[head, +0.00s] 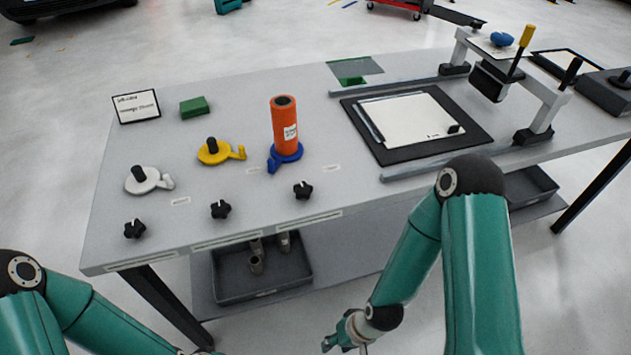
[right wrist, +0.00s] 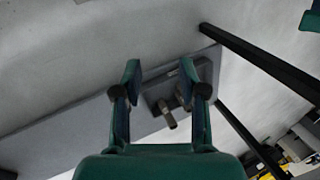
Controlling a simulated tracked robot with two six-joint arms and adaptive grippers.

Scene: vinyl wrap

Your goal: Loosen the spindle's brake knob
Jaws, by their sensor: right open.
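Three black star-shaped knobs sit along the table's front edge: a left knob (head: 135,229), a middle knob (head: 220,209) and a right knob (head: 303,189). Behind them stand a white spindle (head: 145,180), a yellow spindle (head: 220,152) and a blue spindle (head: 287,153). An orange roll (head: 285,125) stands upright on the blue one. My right gripper (head: 341,340) is low in front of the table, below its top and away from the knobs. In the right wrist view its fingers (right wrist: 159,70) are apart and empty. My left arm enters at lower left; its gripper is out of frame.
A grey bin (head: 235,285) with several tubes is on the lower shelf; it also shows in the right wrist view (right wrist: 153,96). The table's front edge lies above my right gripper. A black mat (head: 470,133) and a frame with handles stand at right.

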